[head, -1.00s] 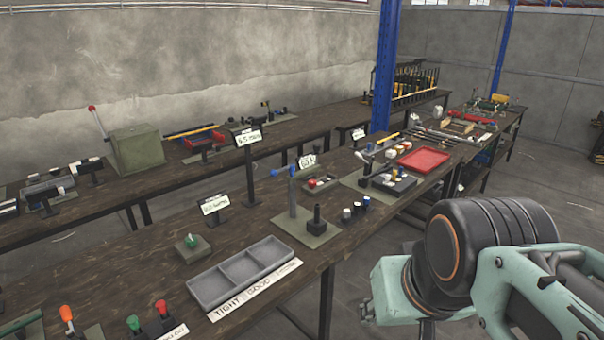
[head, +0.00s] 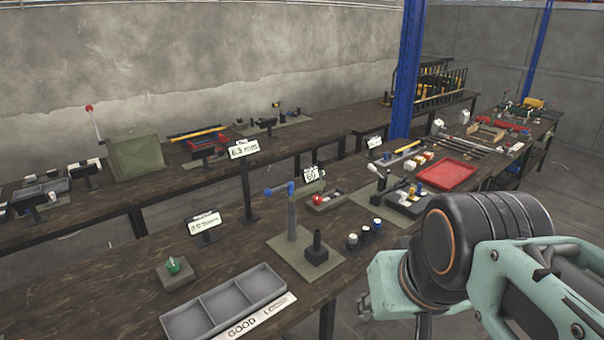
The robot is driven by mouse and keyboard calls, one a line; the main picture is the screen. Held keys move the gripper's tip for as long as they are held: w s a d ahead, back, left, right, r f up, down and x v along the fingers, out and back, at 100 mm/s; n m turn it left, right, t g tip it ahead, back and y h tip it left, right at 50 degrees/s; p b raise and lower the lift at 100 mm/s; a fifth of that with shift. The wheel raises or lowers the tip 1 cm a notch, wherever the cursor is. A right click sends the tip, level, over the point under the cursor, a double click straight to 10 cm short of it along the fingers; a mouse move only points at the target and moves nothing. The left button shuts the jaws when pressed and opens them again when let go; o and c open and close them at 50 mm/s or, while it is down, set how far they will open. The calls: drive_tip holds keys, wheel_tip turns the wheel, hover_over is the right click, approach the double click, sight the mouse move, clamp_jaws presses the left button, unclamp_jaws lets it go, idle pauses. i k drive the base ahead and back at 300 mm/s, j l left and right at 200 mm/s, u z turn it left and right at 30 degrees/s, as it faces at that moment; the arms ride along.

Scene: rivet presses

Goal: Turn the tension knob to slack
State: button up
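No knob in view is readably marked as the tension knob. A green-topped knob (head: 173,266) sits on a small grey-green plate on the near bench, behind the left end of a three-part grey tray. A red ball knob (head: 318,200) stands on a small grey base farther back. Neither pointer nor scale can be made out on either one. My arm fills the lower right, over the floor in front of the bench and apart from both knobs. My gripper's fingers are not in view.
The grey tray (head: 168,322) has a label strip reading "GOOD". A post with a blue top (head: 292,222) and a black block stand mid-bench. Small sign stands rise from the bench (head: 110,283). A red tray (head: 447,174) and a blue pillar (head: 404,75) are farther right.

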sight(317, 199)
drive_tip(key=i+l+u, duration=0.4)
drive_tip(key=i+l, duration=0.85)
drive_tip(key=l, duration=0.15)
